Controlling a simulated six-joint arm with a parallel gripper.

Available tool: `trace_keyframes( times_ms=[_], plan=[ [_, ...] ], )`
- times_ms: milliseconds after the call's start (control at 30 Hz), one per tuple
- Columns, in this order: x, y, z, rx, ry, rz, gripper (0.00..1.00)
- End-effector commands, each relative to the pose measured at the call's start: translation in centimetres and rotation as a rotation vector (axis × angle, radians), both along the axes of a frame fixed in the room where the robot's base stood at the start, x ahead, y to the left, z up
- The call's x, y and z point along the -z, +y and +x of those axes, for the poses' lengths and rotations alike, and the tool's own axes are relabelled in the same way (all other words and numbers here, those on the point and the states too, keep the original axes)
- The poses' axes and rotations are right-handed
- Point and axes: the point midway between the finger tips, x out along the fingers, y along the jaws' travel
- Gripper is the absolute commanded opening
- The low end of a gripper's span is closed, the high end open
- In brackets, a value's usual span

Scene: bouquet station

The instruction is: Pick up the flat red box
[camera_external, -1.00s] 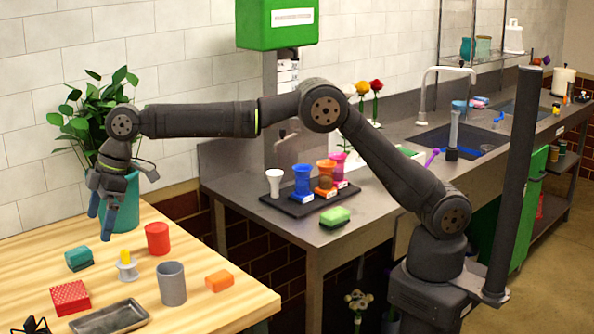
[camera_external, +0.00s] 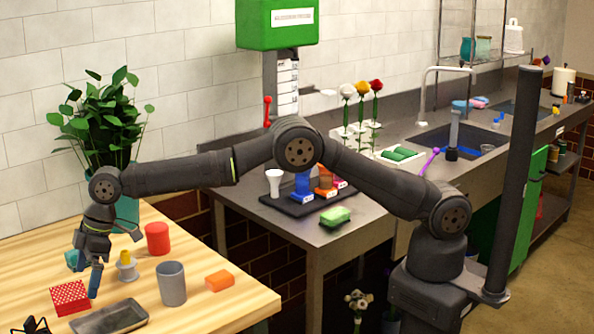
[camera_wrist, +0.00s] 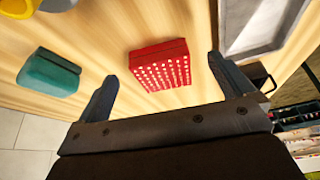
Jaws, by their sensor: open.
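The flat red box (camera_external: 70,298), with rows of white dots on one face, lies on the wooden table at the lower left. In the wrist view the red box (camera_wrist: 160,65) sits between and ahead of my two fingers, with bare wood around it. My gripper (camera_external: 90,278) is above the table, just behind and right of the box in the external view. Its fingers (camera_wrist: 160,85) are spread open with nothing between them. The box does not appear to be touched.
A teal block (camera_wrist: 48,72) lies left of the box in the wrist view. A grey metal tray (camera_external: 110,317) lies close to the box. A yellow-topped white holder (camera_external: 126,267), a grey cup (camera_external: 171,284), a red cylinder (camera_external: 158,239) and an orange block (camera_external: 219,281) stand farther right.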

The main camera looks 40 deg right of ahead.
Motion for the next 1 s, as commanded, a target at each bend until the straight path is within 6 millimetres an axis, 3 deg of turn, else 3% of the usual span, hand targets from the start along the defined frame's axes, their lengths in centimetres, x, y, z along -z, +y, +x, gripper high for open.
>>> trace_keyframes(
  times_ms=[233,567,833,1000],
  plan=[
    [2.8,1.3,0.4,-0.001,0.0,-0.001,0.98],
    [3.3,1.5,0.4,-0.001,-0.001,0.001,0.98],
    [3.3,1.5,0.4,-0.001,0.0,0.0,0.46],
    [3.2,1.5,0.4,-0.001,-0.001,0.001,0.46]
  ],
)
